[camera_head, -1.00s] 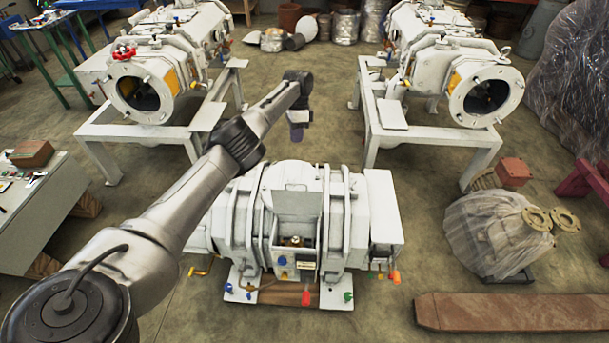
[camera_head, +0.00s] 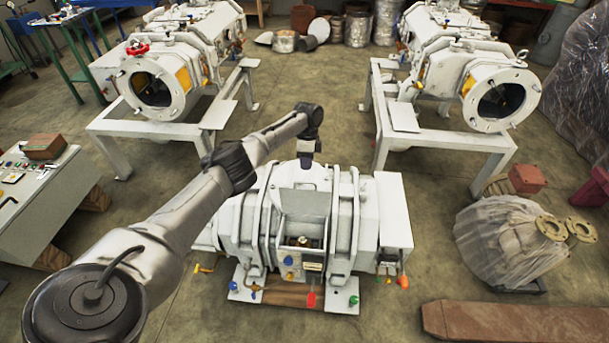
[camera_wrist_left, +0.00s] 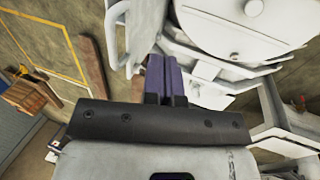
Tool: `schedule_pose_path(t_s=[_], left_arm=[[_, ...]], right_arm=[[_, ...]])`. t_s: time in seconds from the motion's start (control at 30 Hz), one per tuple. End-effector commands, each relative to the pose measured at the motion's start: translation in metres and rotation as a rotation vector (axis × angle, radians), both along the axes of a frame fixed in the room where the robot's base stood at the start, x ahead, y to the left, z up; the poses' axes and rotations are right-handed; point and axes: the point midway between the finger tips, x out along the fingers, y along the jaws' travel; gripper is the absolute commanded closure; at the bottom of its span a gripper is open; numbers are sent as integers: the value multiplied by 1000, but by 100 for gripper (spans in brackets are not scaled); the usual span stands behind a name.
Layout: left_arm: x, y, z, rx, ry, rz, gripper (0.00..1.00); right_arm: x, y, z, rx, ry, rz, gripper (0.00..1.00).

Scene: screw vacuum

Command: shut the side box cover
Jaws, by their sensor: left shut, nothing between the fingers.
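The white vacuum machine (camera_head: 385,218) stands low on the floor in the middle of the head view. On its front is an open box (camera_head: 301,241) with a brass fitting inside. A flat pale panel (camera_head: 305,203), which looks like its raised cover, stands above the opening. My left gripper (camera_head: 306,160) points down at the machine's rear top edge, behind the panel; contact cannot be told. In the left wrist view its purple fingers (camera_wrist_left: 165,76) are together and empty, with the machine's white body (camera_wrist_left: 235,30) beyond. My right gripper is not in view.
Two larger white machines on frames (camera_head: 200,130) (camera_head: 490,150) stand behind. A plastic-wrapped part (camera_head: 505,245) and a brown beam (camera_head: 520,322) lie at the right. A workbench (camera_head: 45,200) is at the left. Floor around the machine is mostly free.

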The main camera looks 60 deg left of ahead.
Motion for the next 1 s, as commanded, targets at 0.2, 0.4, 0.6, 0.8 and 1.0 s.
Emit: schedule_pose_path(t_s=[0.2,0.4,0.6,0.8,1.0], left_arm=[[-10,-12,-2,2,0,-2,100],[-18,-22,-4,2,-1,-2,100],[-22,-28,-5,2,-1,-1,100],[-24,-30,-6,2,0,1,100],[-24,-30,-6,2,0,1,100]], right_arm=[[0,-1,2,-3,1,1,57],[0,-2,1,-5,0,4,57],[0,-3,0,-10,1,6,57],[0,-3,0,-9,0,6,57],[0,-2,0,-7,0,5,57]])
